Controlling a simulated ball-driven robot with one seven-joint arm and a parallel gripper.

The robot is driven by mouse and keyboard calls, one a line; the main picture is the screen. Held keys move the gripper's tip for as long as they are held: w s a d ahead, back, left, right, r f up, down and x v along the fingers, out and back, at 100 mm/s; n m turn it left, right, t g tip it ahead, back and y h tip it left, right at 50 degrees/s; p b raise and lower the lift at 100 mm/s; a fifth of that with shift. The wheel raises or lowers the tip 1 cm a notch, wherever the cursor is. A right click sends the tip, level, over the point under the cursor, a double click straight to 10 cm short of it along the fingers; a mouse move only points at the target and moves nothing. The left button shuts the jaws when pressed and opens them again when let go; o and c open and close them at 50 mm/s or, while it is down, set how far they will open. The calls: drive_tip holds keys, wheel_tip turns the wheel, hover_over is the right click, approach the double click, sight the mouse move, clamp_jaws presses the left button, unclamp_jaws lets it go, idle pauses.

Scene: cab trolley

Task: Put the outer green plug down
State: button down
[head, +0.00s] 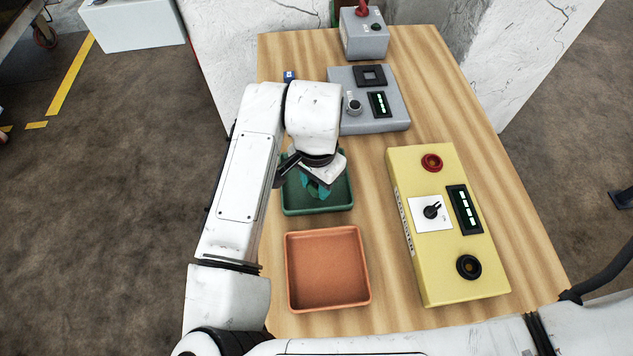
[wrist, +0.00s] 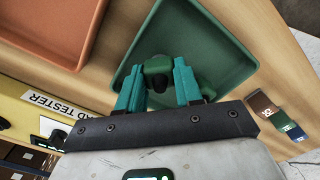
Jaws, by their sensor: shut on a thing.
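My gripper (head: 317,189) is over the green tray (head: 318,210) in the head view, with its teal fingers pointing down into it. In the wrist view my gripper (wrist: 156,76) is shut on a dark green plug (wrist: 157,66), which sits between the two fingers. Behind it is the floor of the green tray (wrist: 215,60). I cannot tell whether the plug touches the tray floor. In the head view the plug is hidden by the fingers and wrist.
The orange tray (head: 328,268) is empty, nearer me. The yellow tester (head: 445,225) stands to the right, and a grey panel box (head: 385,122) behind. Small brown (wrist: 262,106), green (wrist: 279,121) and blue (wrist: 295,132) blocks lie beside the green tray.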

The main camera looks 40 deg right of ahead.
sight(316, 185)
drive_tip(key=shift+f, duration=0.55)
drive_tip(key=shift+f, duration=0.15)
drive_tip(key=c, duration=1)
unclamp_jaws()
wheel_tip(316, 185, up, 12)
drive_tip(key=shift+r, duration=0.15)
